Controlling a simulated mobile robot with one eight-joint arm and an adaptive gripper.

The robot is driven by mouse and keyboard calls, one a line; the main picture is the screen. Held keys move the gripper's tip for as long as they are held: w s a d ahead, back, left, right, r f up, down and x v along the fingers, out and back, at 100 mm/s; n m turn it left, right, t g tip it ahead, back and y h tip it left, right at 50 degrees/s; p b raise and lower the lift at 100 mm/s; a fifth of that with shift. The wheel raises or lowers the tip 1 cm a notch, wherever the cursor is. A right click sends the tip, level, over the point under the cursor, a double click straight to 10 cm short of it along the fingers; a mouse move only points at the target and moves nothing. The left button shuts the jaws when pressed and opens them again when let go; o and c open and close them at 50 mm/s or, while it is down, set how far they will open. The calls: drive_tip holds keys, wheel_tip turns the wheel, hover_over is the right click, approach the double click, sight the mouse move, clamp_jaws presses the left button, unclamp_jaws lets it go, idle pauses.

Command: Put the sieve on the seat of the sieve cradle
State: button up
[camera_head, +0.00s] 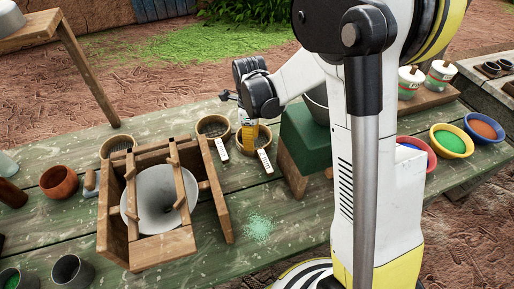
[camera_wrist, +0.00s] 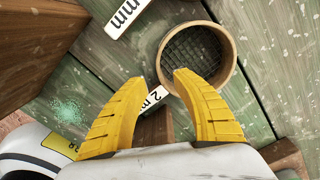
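The sieve cradle (camera_head: 168,250) is a wooden box frame with two pegged rails on top, at the left of the green table. A white bowl (camera_head: 150,190) sits beneath the rails; no sieve lies on them. A round wooden-rimmed sieve (camera_head: 268,163) with a white tag stands right of the cradle. In the wrist view the sieve (camera_wrist: 229,72) shows dark mesh and a tag (camera_wrist: 156,101) reading "2 m", partly hidden. My gripper (camera_head: 246,134) is open and empty above this sieve. In the wrist view the fingertips (camera_wrist: 162,79) straddle the near left part of its rim, apparently without gripping it.
Another tagged sieve (camera_head: 214,125) stands close on the left, and a third round one (camera_head: 117,144) is behind the cradle. A green block (camera_head: 303,135) on wood stands close on the right. Colored powder bowls (camera_head: 452,140) are at far right. Pale green powder (camera_head: 258,228) lies in front.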

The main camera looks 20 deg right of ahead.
sight(251, 156)
wheel_tip(251, 156, down, 6)
drive_tip(key=b, duration=0.3)
drive_tip(key=shift+a+r, duration=0.15)
drive_tip(key=shift+r, duration=0.15)
drive_tip(key=shift+c, duration=0.5)
clamp_jaws()
